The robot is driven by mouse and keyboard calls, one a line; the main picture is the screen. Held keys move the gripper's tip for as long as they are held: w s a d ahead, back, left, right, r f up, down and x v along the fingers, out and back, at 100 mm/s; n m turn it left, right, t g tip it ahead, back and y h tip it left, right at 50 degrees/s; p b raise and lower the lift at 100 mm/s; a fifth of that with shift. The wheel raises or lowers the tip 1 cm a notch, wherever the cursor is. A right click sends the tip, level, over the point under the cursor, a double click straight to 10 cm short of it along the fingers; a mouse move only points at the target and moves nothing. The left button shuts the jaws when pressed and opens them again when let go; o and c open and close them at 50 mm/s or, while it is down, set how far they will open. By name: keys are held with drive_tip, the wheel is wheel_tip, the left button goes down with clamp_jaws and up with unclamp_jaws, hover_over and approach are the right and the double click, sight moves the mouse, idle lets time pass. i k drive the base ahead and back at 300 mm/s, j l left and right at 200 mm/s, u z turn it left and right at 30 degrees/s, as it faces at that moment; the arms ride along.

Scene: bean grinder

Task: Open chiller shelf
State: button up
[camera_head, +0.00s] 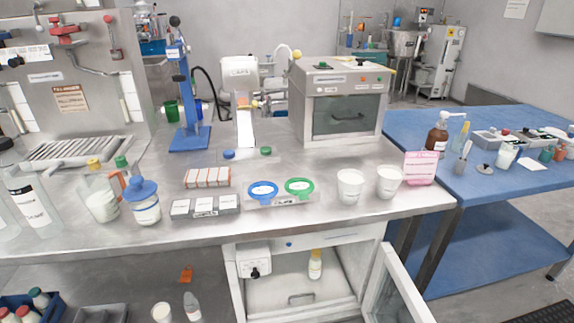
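A white cabinet under the steel bench, which looks like the chiller (234,294), stands at the lower middle. Its door (398,290) is swung open to the right, and its lower part is cut off by the frame. Inside is a pale shelf or drawer (275,287) with a grey recessed-looking handle (301,298) near its front. I cannot tell how far the shelf is pulled out. A small bottle with a yellow cap (315,266) stands upright at the back of the cabinet. A white box with a black knob (254,261) is at its upper left. My gripper is not in view.
The steel bench top (120,232) overhangs the cabinet. White cups (350,187), a grey block (205,207) and a jar with a blue lid (145,204) stand near its front edge. A blue table (480,215) is at the right.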

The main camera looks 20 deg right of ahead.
sight(288, 288)
drive_tip(key=l+u, duration=0.1)
drive_tip(key=u, duration=0.35)
drive_tip(key=l+u, duration=0.25)
drive_tip(key=l, duration=0.15)
drive_tip(key=k+l+u, duration=0.1)
drive_tip(key=l+u, duration=0.15)
drive_tip(key=k+l+u, duration=0.2)
drive_tip(key=l, duration=0.3)
drive_tip(key=k+l, duration=0.1)
drive_tip(key=l, duration=0.25)
drive_tip(key=k+l, duration=0.1)
drive_tip(key=l, duration=0.25)
drive_tip(key=k+l+u, duration=0.1)
drive_tip(key=l, duration=0.3)
drive_tip(key=k+l, duration=0.15)
drive_tip(key=l, duration=0.2)
drive_tip(key=k+l+u, duration=0.1)
drive_tip(key=l, duration=0.25)
drive_tip(key=k+l, duration=0.15)
drive_tip(key=l, duration=0.2)
drive_tip(key=k+l, duration=0.15)
drive_tip(key=k, duration=0.55)
drive_tip(key=i+j, duration=0.4)
drive_tip(key=i+j+z, duration=0.15)
drive_tip(key=i+j, duration=0.6)
drive_tip(key=j, duration=0.2)
drive_tip(key=i+j+z, duration=0.15)
drive_tip(key=i+j, duration=0.6)
drive_tip(key=j, duration=0.25)
